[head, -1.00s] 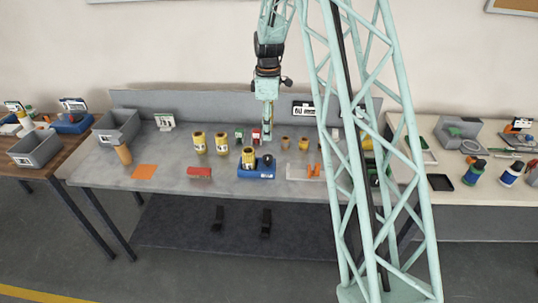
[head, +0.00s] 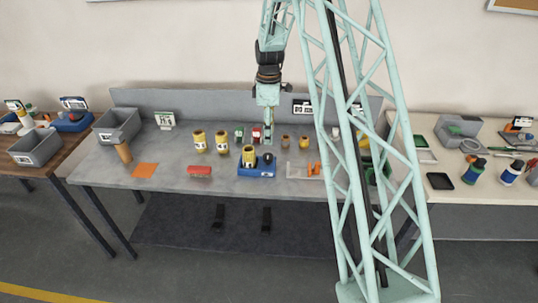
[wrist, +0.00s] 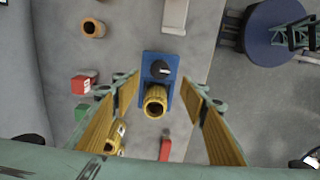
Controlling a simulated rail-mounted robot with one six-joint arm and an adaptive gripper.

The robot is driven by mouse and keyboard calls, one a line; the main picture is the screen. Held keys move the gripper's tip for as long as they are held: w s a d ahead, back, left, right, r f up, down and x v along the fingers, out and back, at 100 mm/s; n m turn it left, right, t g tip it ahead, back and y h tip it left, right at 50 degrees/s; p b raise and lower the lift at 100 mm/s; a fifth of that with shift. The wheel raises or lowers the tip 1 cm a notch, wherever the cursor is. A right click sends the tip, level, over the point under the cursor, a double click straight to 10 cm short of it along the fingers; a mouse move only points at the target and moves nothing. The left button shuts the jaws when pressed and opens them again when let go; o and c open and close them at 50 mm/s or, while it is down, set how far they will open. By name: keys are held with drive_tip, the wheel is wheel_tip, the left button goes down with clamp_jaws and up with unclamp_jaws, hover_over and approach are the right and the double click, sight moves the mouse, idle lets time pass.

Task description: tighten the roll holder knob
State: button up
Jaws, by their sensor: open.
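The roll holder is a blue block (head: 262,173) on the grey bench, with a yellow roll (head: 249,157) on its left and a dark knob (head: 268,158) on its right. In the wrist view the blue holder (wrist: 172,61) lies between my fingers, with the black knob (wrist: 160,69) above the yellow roll (wrist: 155,100). The knob carries a light pointer mark. My gripper (head: 268,141) hangs above the knob, fingers pointing down, apart from it. In the wrist view my gripper (wrist: 158,80) is open, with nothing held.
Yellow rolls (head: 199,141) stand left of the holder, near small green and red boxes (head: 256,135). A red block (head: 200,170) lies at front left. A white tray with an orange part (head: 305,170) is close on the right. A grey bin (head: 117,127) stands far left.

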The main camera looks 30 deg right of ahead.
sight(269, 156)
wheel_tip(269, 156, down, 12)
drive_tip(key=shift+r, duration=0.25)
idle(0.4)
drive_tip(key=c, duration=0.8)
drive_tip(key=shift+c, duration=0.2)
